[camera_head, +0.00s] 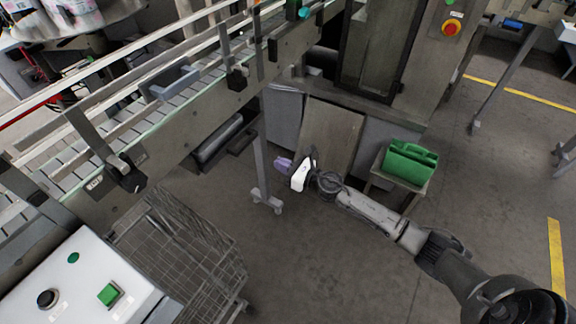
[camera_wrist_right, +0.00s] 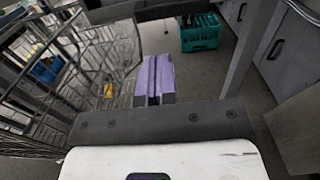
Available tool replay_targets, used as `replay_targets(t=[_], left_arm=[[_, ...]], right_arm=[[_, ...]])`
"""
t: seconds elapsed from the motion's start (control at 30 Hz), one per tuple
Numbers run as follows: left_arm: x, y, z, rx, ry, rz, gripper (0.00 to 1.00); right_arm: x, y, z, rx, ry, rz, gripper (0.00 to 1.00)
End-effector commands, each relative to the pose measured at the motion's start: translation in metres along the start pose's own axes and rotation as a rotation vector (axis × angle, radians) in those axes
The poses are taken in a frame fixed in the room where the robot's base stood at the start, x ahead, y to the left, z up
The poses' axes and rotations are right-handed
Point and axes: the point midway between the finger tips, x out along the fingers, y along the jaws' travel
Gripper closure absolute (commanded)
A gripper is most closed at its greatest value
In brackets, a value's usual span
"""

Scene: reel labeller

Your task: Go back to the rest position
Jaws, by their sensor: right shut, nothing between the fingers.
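My right arm reaches in from the lower right in the head view. Its gripper (camera_head: 281,164) has purple fingers and is out over the floor, near a leg of the conveyor. In the right wrist view the two purple fingers (camera_wrist_right: 154,80) lie side by side, shut, with nothing between them. My left gripper is in neither view.
The conveyor (camera_head: 190,85) runs across the upper left. A wire cart (camera_head: 180,250) stands below it, beside a white control box (camera_head: 75,285). A green container (camera_head: 408,163) sits on a small stand near the arm. The floor (camera_head: 350,270) at lower centre is clear.

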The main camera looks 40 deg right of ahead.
Motion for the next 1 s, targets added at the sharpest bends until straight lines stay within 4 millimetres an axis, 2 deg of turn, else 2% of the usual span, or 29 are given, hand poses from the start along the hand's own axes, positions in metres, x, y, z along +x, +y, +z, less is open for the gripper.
replay_targets(t=[0.23,0.5,0.63,0.77,0.9,1.0], left_arm=[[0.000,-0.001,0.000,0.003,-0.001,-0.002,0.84],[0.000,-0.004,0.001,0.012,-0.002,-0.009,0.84],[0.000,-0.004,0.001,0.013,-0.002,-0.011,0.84],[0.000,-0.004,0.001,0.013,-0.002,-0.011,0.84],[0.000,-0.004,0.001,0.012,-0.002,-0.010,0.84],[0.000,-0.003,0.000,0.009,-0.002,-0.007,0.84]], right_arm=[[-0.019,0.000,0.000,0.000,0.000,-0.001,1.00],[-0.021,0.000,0.001,0.006,-0.001,0.000,1.00],[-0.021,-0.001,0.001,0.090,-0.002,-0.006,1.00],[-0.023,-0.025,0.004,0.321,-0.051,-0.149,1.00],[-0.036,-0.064,0.016,0.737,-0.215,-0.400,1.00],[-0.049,-0.076,0.031,1.049,-0.374,-0.541,1.00]])
